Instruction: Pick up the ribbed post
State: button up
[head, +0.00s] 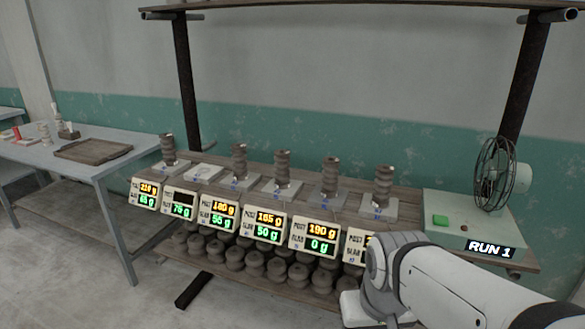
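Several brown ribbed posts stand upright in a row of stations on the wooden bench. From left to right, they are a first post (168,150), a second (239,160), a third (282,167), a fourth (330,175) and a last (383,185). Most stand on pale slabs; the fourth seems to have only a dark plate under it. A pale slab (203,174) between the first two posts bears no post. My arm comes in from the lower right, in front of the bench. My gripper's fingers are not in view.
My arm partly hides the rightmost. A green-topped box (450,210) and a fan (495,175) stand right. A blue-grey table (70,150) stands left.

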aim_at(329, 191)
jog(key=u, duration=0.15)
jog(key=i, duration=1.3)
jog(key=z, duration=0.35)
